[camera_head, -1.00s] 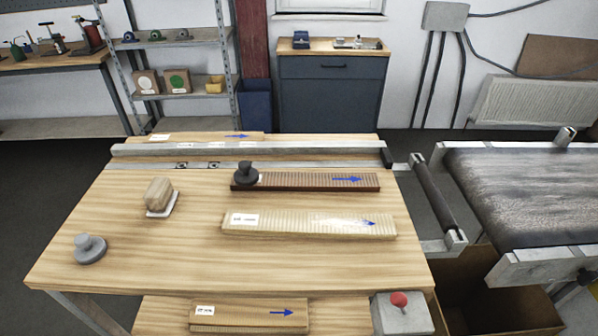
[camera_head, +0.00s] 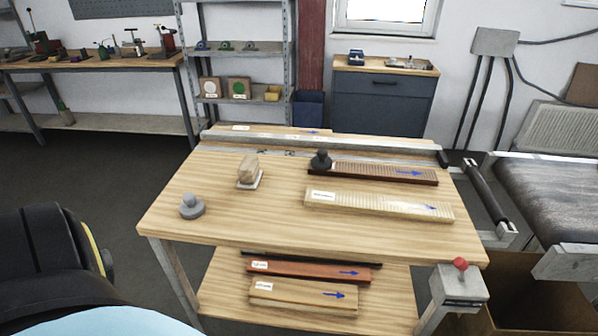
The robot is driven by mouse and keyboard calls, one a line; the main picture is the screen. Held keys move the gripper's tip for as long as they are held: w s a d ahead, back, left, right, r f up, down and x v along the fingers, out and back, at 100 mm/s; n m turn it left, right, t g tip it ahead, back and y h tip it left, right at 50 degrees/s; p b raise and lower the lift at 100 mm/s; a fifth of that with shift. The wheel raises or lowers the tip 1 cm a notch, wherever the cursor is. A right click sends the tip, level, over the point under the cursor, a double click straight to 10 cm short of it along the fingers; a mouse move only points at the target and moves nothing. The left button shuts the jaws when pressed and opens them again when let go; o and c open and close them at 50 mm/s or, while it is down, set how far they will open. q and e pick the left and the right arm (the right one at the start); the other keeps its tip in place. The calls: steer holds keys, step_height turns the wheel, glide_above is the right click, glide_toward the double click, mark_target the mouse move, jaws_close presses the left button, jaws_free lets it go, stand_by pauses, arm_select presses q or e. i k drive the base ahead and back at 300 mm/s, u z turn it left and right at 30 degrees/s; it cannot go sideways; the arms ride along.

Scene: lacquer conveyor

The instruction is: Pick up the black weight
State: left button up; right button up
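The black weight (camera_head: 321,160) stands upright on the left end of a dark brown ribbed board (camera_head: 385,173), toward the back of the wooden table (camera_head: 250,222). It is a round base with a knob on top. A grey weight (camera_head: 191,206) of similar shape stands at the table's front left. Neither of my grippers is in view. A dark rounded body with a yellow edge shows at the lower left, and no gripper fingers show on it.
A pale ribbed board (camera_head: 378,205) lies in front of the dark one. A wooden block (camera_head: 249,171) sits on a white pad to the left. A metal rail (camera_head: 320,143) runs along the back. A red button box (camera_head: 460,282) and conveyor (camera_head: 560,190) are at the right.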

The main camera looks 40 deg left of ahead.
mark_target(321, 163)
steer(key=z, duration=0.05)
steer(key=k, duration=0.15)
steer(key=u, duration=1.15)
